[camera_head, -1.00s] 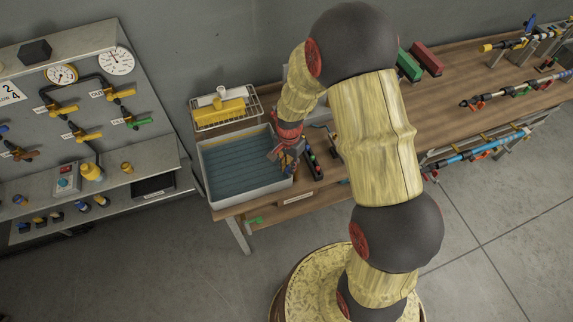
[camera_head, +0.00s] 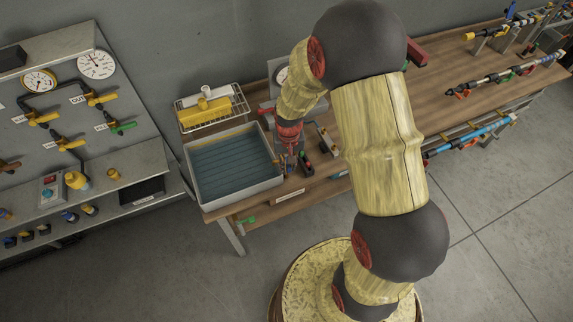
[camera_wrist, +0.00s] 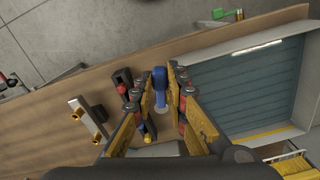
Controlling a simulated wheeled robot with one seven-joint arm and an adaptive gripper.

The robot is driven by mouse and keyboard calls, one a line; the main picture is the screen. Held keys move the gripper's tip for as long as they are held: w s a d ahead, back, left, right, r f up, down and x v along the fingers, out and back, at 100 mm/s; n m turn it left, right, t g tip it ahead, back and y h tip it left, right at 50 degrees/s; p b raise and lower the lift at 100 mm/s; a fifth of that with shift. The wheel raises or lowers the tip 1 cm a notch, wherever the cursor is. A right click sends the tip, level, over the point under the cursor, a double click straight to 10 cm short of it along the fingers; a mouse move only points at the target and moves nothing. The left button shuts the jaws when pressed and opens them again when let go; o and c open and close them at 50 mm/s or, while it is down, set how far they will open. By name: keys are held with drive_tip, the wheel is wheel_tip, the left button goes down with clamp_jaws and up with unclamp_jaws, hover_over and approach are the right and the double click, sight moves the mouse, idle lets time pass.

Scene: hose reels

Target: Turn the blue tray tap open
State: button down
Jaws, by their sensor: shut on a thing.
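The blue tap (camera_wrist: 160,80) is in the wrist view, a small upright blue piece on the wooden bench beside the tray. My gripper (camera_wrist: 158,84) has its fingers on both sides of it and is shut on it. Its fingers hide part of the tap's base. In the head view my gripper (camera_head: 291,162) is low over the bench, just right of the tray, and hides the tap. The grey tray (camera_head: 240,195) has a blue ribbed floor; its rim (camera_wrist: 240,49) runs close to the gripper in the wrist view.
A wire basket with a yellow block (camera_head: 207,112) stands behind the tray. Small red and black parts (camera_wrist: 122,80) and a metal bracket with brass ends (camera_wrist: 88,118) lie left of the gripper in the wrist view. A gauge panel (camera_head: 65,110) stands at the left.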

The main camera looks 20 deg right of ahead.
sight(289, 166)
idle(0.3)
drive_tip(key=c, duration=1.8)
unclamp_jaws()
drive_tip(key=shift+o, duration=0.2)
wheel_tip(289, 166, up, 12)
